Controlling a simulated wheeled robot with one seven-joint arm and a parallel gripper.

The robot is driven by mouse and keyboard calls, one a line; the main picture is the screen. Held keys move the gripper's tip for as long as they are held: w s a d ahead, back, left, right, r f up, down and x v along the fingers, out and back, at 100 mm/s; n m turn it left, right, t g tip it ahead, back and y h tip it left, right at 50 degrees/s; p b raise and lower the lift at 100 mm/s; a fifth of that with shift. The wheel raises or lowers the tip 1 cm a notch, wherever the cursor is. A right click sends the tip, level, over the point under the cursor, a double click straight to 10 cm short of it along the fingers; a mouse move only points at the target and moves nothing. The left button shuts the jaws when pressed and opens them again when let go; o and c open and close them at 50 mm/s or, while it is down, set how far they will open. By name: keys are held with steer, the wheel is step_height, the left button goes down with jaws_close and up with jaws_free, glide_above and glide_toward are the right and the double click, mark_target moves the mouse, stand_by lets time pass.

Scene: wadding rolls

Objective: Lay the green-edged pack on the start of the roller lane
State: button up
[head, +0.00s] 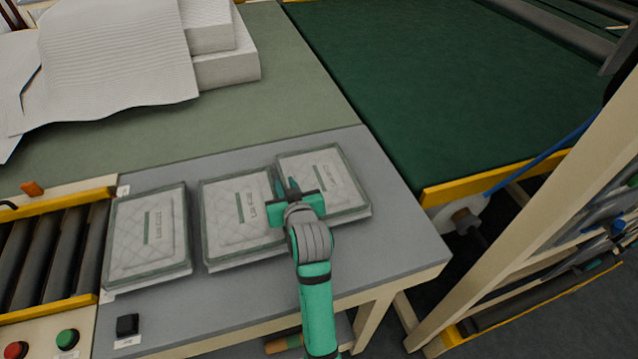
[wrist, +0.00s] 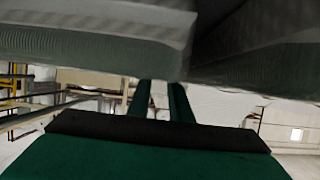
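Three flat white quilted packs lie side by side on the grey table: a left pack (head: 150,236), a middle pack (head: 236,212) and a right pack (head: 335,183). All show greenish borders, so I cannot tell for certain which is the green-edged one. My gripper (head: 287,187) is over the gap between the middle and right packs, covering part of their facing edges. In the wrist view its two fingers (wrist: 160,97) stand apart with pale background between them; pack undersides hide the tips. The roller lane (head: 50,250), with black rollers and yellow rails, begins left of the left pack.
The grey table (head: 400,235) has bare room at the right and front. A black button box (head: 127,324) stands at its front left. White wadding (head: 110,60) lies on the green surface behind. A green belt (head: 440,80) with a yellow edge and a cream post (head: 540,210) are at right.

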jaws_close()
steer(key=shift+r, duration=0.1)
